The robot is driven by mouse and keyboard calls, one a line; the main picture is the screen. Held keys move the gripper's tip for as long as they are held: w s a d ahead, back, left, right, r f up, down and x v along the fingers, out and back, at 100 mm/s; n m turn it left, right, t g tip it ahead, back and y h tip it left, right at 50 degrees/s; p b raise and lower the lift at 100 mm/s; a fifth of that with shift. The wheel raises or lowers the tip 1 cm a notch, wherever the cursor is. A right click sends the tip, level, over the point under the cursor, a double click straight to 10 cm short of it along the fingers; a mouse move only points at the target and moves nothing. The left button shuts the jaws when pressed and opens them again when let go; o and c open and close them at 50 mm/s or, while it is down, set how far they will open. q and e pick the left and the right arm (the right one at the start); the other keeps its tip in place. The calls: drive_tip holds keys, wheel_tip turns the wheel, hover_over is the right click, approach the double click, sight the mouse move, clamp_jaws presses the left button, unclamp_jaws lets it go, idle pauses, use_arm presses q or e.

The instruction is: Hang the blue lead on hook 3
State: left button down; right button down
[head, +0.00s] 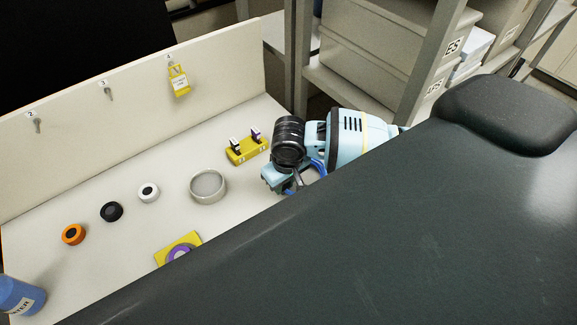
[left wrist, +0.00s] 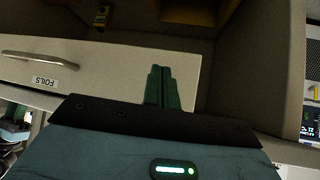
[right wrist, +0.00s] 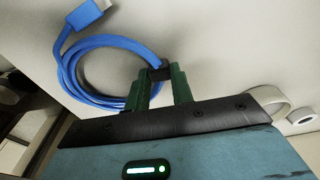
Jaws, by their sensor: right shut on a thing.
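Hook 3 (head: 109,93) is a small metal hook on the upright back panel, under a label, and looks empty. My right gripper (right wrist: 164,82) is shut on the blue lead (right wrist: 112,42), at a dark band on its coil. The coil and a plug end extend from the fingers in the right wrist view. In the head view my right gripper (head: 284,187) is low over the right end of the bench, with part of the lead (head: 319,167) showing beside it. My left gripper (left wrist: 163,88) is shut and empty, beside a FOILS drawer.
Hook 2 (head: 37,123) is bare; hook 4 holds a yellow tag (head: 179,81). A yellow block (head: 246,152), a round dish (head: 208,188), several small rings and a blue bottle (head: 20,296) stand on the bench (head: 120,260). A large dark shape covers the lower right.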

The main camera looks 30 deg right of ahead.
drive_tip(key=shift+w+r, duration=0.1)
drive_tip(key=shift+r, duration=0.3)
drive_tip(key=r, duration=0.2)
drive_tip(key=shift+s+d+r, duration=0.35)
drive_tip(key=shift+s, duration=0.05)
drive_tip(key=s+d+r, duration=0.1)
drive_tip(key=s+d, duration=0.7)
drive_tip(key=s, duration=0.4)
drive_tip(key=shift+s+d+r, duration=0.15)
drive_tip(key=shift+d, duration=0.2)
drive_tip(key=c, duration=1.8)
unclamp_jaws()
clamp_jaws()
drive_tip(key=shift+s, duration=0.1)
